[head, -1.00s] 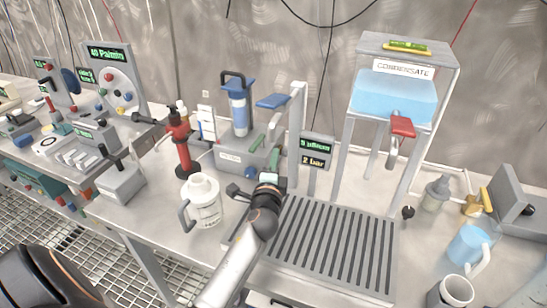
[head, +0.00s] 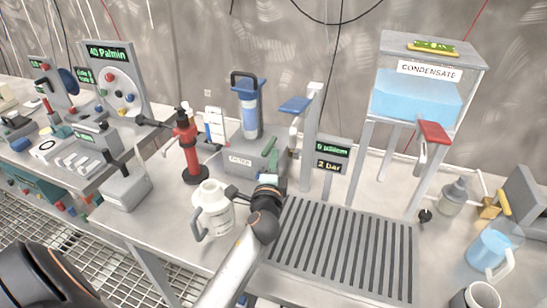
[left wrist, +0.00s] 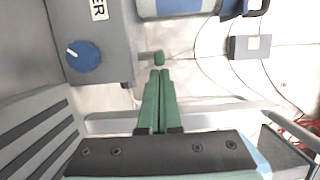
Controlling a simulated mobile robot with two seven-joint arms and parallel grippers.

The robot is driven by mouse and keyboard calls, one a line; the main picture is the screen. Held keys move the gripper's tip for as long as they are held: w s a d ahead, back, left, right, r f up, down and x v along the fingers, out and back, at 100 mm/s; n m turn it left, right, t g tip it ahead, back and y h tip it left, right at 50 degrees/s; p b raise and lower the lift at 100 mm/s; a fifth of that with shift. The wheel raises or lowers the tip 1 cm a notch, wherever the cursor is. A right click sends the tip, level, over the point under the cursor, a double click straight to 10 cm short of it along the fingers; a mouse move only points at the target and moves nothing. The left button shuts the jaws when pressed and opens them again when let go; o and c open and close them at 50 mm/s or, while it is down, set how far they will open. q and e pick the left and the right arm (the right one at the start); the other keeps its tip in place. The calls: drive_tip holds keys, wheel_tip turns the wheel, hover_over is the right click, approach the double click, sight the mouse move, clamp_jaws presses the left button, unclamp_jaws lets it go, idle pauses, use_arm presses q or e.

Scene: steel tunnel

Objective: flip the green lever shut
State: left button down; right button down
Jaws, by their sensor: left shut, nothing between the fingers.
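The green lever (head: 269,146) sits on the right side of the grey filter block (head: 238,162), at a slant. In the left wrist view its green end (left wrist: 158,58) shows on a short grey stub beside the block. My left gripper (head: 273,163) is in front of the lever, its green fingers pressed together and empty. In the left wrist view the shut fingertips (left wrist: 160,72) point at the lever's end and lie very close to it; I cannot tell whether they touch. My right gripper is not in view.
A white jug (head: 213,212) stands left of my left arm, with a red pump (head: 187,150) behind it. A slatted drain grate (head: 345,250) lies to the right. The condensate tank (head: 415,98) stands on legs behind it. A blue knob (left wrist: 84,56) is on the block.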

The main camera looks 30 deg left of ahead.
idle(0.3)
use_arm(q)
drive_tip(key=shift+s+a+p, duration=0.2)
drive_tip(key=shift+s+a, duration=0.05)
drive_tip(key=shift+a, duration=0.25)
drive_tip(key=shift+s+a+p, duration=0.15)
drive_tip(key=shift+s+a, duration=0.1)
drive_tip(key=shift+a, duration=0.2)
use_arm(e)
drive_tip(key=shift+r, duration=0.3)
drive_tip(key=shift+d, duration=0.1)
